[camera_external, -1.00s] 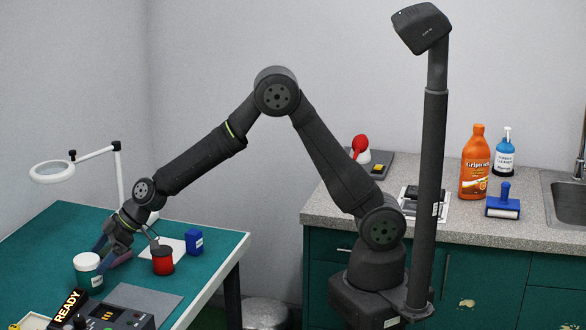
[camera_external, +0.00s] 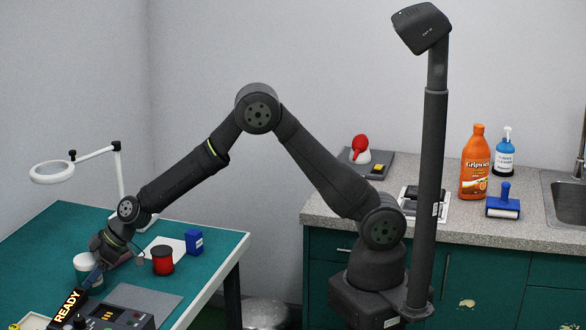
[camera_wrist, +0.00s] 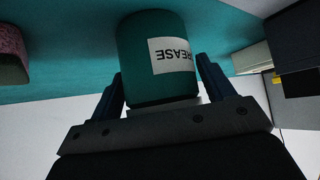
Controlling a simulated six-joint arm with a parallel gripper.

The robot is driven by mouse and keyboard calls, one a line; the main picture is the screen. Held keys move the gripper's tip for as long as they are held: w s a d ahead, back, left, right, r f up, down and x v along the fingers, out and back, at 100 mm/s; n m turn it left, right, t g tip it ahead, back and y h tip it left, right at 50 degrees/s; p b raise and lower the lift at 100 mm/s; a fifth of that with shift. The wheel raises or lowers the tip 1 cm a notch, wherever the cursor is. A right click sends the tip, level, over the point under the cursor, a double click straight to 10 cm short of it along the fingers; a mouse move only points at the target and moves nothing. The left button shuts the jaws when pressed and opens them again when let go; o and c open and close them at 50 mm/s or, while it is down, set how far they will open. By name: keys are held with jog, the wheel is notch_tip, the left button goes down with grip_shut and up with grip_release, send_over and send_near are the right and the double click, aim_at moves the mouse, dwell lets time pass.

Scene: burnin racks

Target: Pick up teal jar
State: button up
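The teal jar (camera_external: 87,262) stands on the green table at the left, with a white lid and a white label; my gripper partly hides it in the external view. In the wrist view the teal jar (camera_wrist: 146,62) shows its label reading "GREASE" upside down. My gripper (camera_wrist: 160,85) is open, with one finger on each side of the jar's lid end. A small gap seems to show between the fingers and the jar. My gripper (camera_external: 92,272) is low at the jar in the external view.
A red spool (camera_external: 162,262) and a blue box (camera_external: 194,241) stand right of the jar. A control box with a READY sign (camera_external: 68,305) is in front. A magnifier lamp (camera_external: 52,172) stands behind. A grey mat (camera_external: 150,298) lies clear near the front edge.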

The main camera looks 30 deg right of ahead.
jog(key=c, duration=0.7)
